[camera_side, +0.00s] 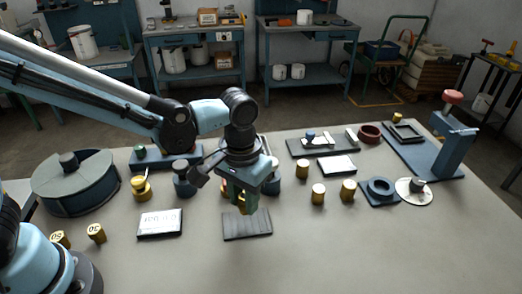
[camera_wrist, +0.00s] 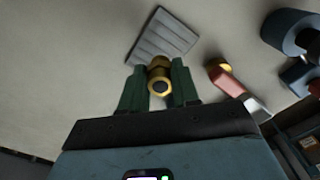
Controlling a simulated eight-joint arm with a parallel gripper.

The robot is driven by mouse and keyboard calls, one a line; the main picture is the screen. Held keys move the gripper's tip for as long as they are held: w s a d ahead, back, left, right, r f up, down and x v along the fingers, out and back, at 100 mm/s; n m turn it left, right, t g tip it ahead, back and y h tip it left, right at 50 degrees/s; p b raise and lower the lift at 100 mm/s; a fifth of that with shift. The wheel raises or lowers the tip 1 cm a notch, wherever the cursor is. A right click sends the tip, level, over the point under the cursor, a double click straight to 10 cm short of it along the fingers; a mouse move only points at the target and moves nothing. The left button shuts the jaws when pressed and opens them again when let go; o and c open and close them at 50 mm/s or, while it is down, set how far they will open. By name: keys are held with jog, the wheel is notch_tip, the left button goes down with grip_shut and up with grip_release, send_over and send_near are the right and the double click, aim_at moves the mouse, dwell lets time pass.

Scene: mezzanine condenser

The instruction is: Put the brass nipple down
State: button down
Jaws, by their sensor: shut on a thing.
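The brass nipple (camera_wrist: 159,75) is a short, gold-coloured tube with a dark bore, seen end-on in the wrist view. My gripper (camera_wrist: 158,88) is shut on it, with a green finger on either side. In the side view my gripper (camera_side: 243,204) points down, and a little of the brass nipple (camera_side: 241,204) shows between the fingers. A dark grey ribbed pad (camera_side: 247,225) lies flat on the table just in front of and below the gripper. The bare pad (camera_wrist: 163,36) also shows beyond the nipple in the wrist view. Whether the nipple touches anything beneath is hidden.
A white lettered plate (camera_side: 160,224) lies left of the pad. A round drum (camera_side: 75,190) stands at far left. The table front right of the pad is clear.

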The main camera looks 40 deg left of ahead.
aim_at(242, 196)
jog(key=shift+f, duration=1.7)
jog(key=shift+f, duration=0.1)
jog(key=c, duration=0.8)
grip_release()
notch_tip(242, 196, up, 12)
jog(key=shift+f, duration=0.2)
jog(key=shift+a+r, duration=0.2)
jog(key=shift+r, duration=0.15)
jog(key=s+a+t, duration=0.1)
jog(key=a+t, duration=0.1)
jog(key=a, duration=0.3)
jog(key=s+a+t, duration=0.2)
jog(key=a, duration=0.4)
jog(key=s+a+t, duration=0.1)
jog(key=a+t, duration=0.2)
jog(key=a, duration=0.2)
jog(key=shift+s+a+f, duration=0.15)
jog(key=shift+s+f, duration=0.05)
jog(key=shift+f, duration=0.05)
